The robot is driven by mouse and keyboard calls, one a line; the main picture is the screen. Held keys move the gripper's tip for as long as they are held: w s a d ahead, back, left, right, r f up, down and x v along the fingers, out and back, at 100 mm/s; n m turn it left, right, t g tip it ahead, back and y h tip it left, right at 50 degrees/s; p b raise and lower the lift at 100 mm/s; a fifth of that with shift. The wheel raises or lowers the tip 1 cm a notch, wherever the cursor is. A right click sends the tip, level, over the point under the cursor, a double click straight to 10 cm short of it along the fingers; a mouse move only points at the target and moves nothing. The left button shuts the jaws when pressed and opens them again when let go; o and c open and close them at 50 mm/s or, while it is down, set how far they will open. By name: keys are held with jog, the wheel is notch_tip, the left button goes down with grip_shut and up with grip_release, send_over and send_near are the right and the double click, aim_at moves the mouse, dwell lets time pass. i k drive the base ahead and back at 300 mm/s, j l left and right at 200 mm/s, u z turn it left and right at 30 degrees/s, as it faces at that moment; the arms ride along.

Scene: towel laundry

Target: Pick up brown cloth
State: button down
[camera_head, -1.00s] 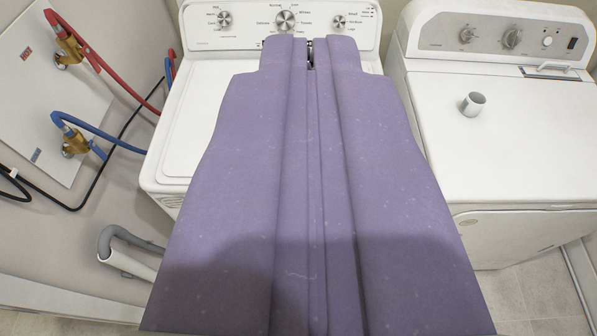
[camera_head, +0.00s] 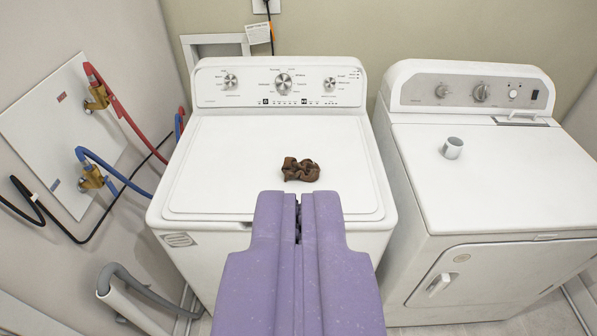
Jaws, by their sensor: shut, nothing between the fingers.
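The brown cloth (camera_head: 300,170) lies crumpled in a small heap on the lid of the left washing machine (camera_head: 230,160), near the lid's middle. My purple gripper (camera_head: 298,198) points toward it from the bottom of the view. Its fingers are shut and empty, with only a narrow dark gap showing at the tip. The fingertips appear just below the cloth in the picture, apart from it. I cannot tell their exact height above the lid.
At left are a red hose (camera_head: 125,112), a blue hose (camera_head: 110,165) and a grey drain pipe (camera_head: 130,285). The lid around the cloth is clear.

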aim_at(308, 170)
jog(key=i+j+z, duration=0.3)
jog(key=i+j, duration=0.2)
jog(key=i, duration=0.4)
jog(key=i+j+z, duration=0.3)
jog(key=i+j, duration=0.45)
jog(key=i, duration=0.05)
